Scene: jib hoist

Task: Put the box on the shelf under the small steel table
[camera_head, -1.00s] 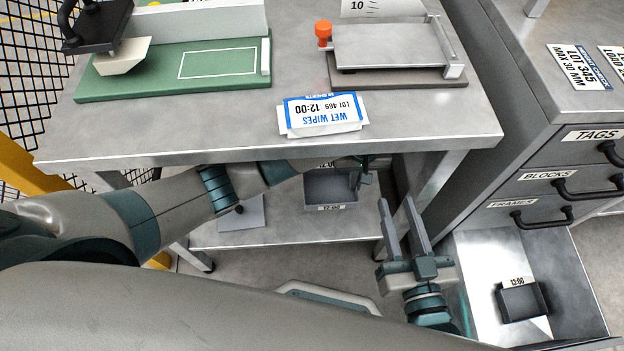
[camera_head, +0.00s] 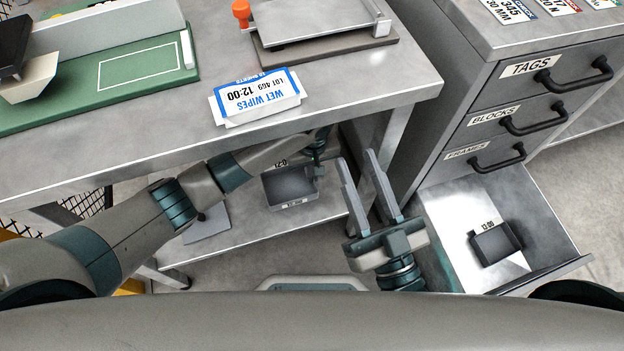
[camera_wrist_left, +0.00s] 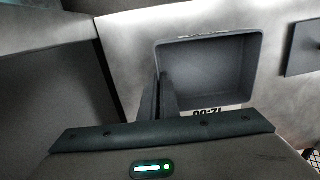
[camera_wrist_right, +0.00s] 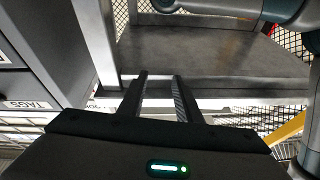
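A grey open-topped box (camera_head: 290,188) with a 12:00 label is at the shelf (camera_head: 245,236) under the small steel table (camera_head: 330,110). It looks upright and on the shelf, though any small gap beneath is hidden. My left gripper (camera_head: 319,168) reaches under the tabletop and is at the box's right wall. In the left wrist view the fingers (camera_wrist_left: 160,88) are close together, pinching one wall of the box (camera_wrist_left: 210,70). My right gripper (camera_head: 367,185) is open and empty in front of the table's right leg; its parted fingers (camera_wrist_right: 160,82) show in the right wrist view.
A flat grey plate (camera_head: 207,222) lies left on the shelf. A cabinet (camera_head: 440,110) stands right, its open bottom drawer (camera_head: 550,235) holding another small dark box (camera_head: 495,243). A wet wipes pack (camera_head: 257,98), green board (camera_head: 150,85) and orange-knobbed device (camera_head: 320,30) occupy the tabletop.

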